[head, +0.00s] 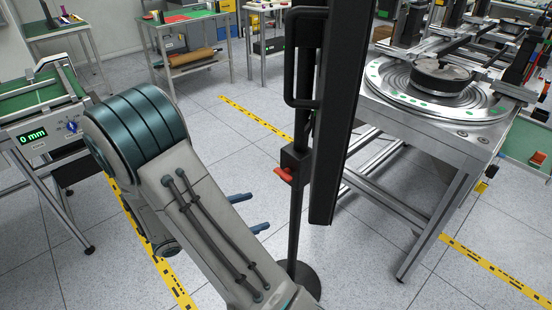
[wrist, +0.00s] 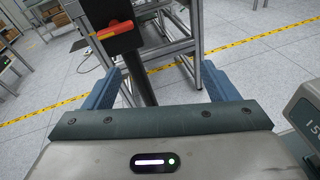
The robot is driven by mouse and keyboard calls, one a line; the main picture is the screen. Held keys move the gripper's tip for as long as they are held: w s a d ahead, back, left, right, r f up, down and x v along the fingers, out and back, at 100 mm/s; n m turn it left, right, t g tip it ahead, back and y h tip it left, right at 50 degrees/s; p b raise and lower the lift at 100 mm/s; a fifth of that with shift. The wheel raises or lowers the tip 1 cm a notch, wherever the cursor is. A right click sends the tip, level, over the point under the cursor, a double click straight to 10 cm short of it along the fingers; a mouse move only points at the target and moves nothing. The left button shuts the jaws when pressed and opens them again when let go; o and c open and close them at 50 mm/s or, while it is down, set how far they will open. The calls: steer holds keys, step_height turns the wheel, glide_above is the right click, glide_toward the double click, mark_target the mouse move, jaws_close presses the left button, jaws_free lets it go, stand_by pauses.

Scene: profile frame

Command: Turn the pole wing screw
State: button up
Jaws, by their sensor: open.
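The pole (head: 300,228) is black and upright on a round black base. A red wing screw (head: 284,175) sticks out from a black clamp block on it. The fingers hold nothing.
A tall black panel with a handle (head: 290,58) stands beside the pole. A metal machine table with a round disc (head: 378,80) is at right. A bench with a "0 mm" display (head: 33,136) is at left. The tiled floor between is mostly clear.

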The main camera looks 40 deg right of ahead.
mark_target(280, 176)
steer(key=w+r+n+t+h+p, duration=0.2)
steer(key=w+n+t, duration=0.1)
steer(key=w+n, duration=0.1)
steer(key=d, duration=1.3)
steer(key=shift+w+f+p, duration=0.3)
steer(key=shift+w+p, duration=0.1)
